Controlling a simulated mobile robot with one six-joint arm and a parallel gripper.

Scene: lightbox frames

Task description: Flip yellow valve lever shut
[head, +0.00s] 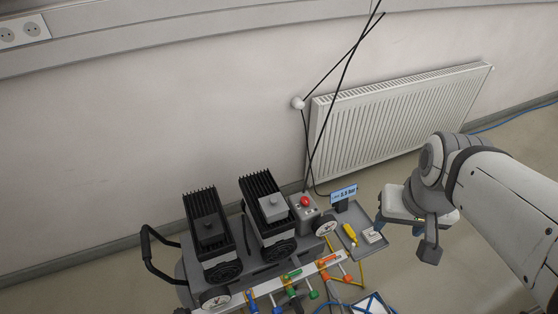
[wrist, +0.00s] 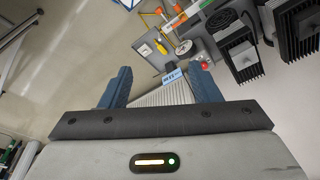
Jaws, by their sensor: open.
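A manifold rail (head: 270,288) with several small coloured levers runs along the front of a cart. An orange lever (head: 328,262), a green lever (head: 294,273) and a blue lever (head: 251,301) show on it. I cannot pick out a yellow lever for certain; a thin yellow tube (head: 361,272) hangs at the rail's right end. In the wrist view the rail's end (wrist: 188,14) is at the top. My gripper (head: 406,238) is right of the cart, apart from everything. In the wrist view its blue-grey fingers (wrist: 163,82) are spread and empty.
Two black finned motors (head: 207,232) and a box with a red button (head: 305,203) stand on the cart. A grey tray (head: 364,246) beside it holds a yellow-handled tool (head: 350,233). A blue display (head: 343,193) stands behind the tray. A radiator (head: 390,125) is on the wall.

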